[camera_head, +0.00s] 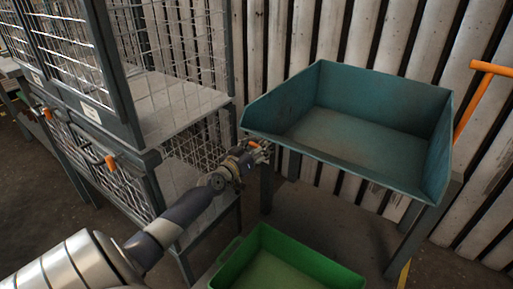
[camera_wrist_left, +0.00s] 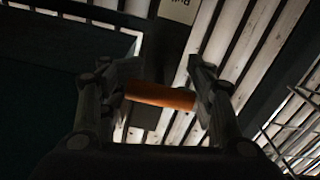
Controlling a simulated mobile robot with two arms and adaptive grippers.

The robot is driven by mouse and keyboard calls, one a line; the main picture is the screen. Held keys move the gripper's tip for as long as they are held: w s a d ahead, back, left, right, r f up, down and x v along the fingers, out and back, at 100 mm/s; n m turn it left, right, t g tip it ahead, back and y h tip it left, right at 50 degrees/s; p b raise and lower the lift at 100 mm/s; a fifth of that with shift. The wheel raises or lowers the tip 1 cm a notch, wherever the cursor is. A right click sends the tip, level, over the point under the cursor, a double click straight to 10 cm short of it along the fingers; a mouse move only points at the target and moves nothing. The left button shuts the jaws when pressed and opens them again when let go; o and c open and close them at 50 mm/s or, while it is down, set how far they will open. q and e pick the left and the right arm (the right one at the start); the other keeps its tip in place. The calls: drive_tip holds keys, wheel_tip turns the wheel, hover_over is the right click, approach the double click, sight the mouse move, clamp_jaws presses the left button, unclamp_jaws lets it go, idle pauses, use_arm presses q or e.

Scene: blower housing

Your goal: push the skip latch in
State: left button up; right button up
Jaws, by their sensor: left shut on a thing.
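The teal skip (camera_head: 360,146) stands tilted open on dark legs by the wall. The skip latch, an orange bar (camera_wrist_left: 160,96), lies crosswise between the two fingers of my left gripper (camera_wrist_left: 163,88). In the head view, a bit of the orange latch (camera_head: 254,144) shows at the skip's front left corner, and my left gripper (camera_head: 260,153) is right at it. The left gripper is shut on the latch. The latch's mount is mostly hidden by the gripper. My right gripper is not in view.
A wire cage cabinet (camera_head: 185,105) with orange door handles (camera_head: 109,162) stands close on the left of my arm. A green bin (camera_head: 285,255) sits below the skip's front. An orange T-handle (camera_head: 485,75) rises at the right. Corrugated wall panels (camera_head: 270,50) close off the back.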

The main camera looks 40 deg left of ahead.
use_arm(q)
drive_tip(key=shift+a+r, duration=0.1)
drive_tip(key=shift+r, duration=0.05)
drive_tip(key=o, duration=1.4)
drive_tip(key=shift+w, duration=0.1)
drive_tip(key=o, duration=0.3)
drive_tip(key=shift+w, duration=0.1)
drive_tip(key=shift+s+f, duration=0.25)
drive_tip(key=shift+s, duration=0.25)
drive_tip(key=s+d, duration=0.1)
drive_tip(key=s, duration=1)
drive_tip(key=shift+d+r, duration=0.15)
drive_tip(key=shift+d, duration=0.05)
